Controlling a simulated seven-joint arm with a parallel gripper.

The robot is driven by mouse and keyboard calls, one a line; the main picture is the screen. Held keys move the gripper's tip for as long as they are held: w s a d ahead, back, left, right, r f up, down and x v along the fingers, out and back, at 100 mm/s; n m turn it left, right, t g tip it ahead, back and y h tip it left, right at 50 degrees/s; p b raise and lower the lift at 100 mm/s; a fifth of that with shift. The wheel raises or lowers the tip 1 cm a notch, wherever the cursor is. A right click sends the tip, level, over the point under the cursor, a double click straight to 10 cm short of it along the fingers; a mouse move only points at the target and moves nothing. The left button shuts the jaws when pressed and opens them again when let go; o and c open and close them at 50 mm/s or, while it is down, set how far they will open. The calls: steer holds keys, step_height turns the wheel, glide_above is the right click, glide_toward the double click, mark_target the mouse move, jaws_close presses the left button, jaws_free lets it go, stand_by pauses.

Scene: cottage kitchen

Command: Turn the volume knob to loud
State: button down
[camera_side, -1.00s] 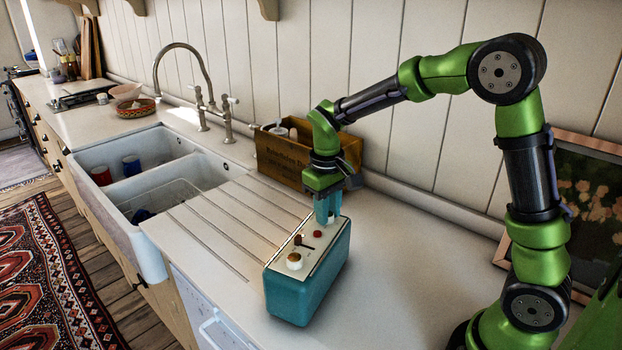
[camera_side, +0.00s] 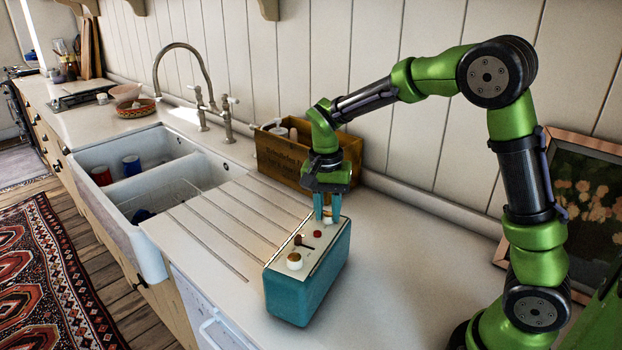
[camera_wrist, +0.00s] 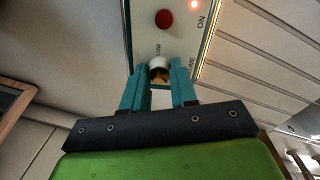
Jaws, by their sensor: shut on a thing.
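A teal box (camera_side: 312,288) with a cream top panel stands on the counter in the side view. The volume knob (camera_wrist: 160,66), white with a brown and gold top, sits at the panel's far end; the letters "UME" and "LOW" show near it in the wrist view. My gripper (camera_side: 327,218) points down over that end, its teal fingers on either side of the knob and shut on it. The fingers also show in the wrist view (camera_wrist: 160,80). The knob's pointer direction is hard to tell.
The panel also carries a red button (camera_side: 317,234), a small dark lever (camera_side: 304,244) and another white knob (camera_side: 294,262) at the near end. A wooden crate (camera_side: 285,155) stands behind; a framed picture (camera_side: 580,200) leans at right.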

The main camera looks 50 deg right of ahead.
mark_target(324, 213)
steer(key=shift+m, duration=1.7)
steer(key=shift+d, duration=0.1)
steer(key=c, duration=0.9)
jaws_free()
steer(key=shift+r, duration=0.1)
steer(key=r, duration=1.6)
steer(key=shift+w+r, duration=0.35)
steer(key=shift+w, duration=0.05)
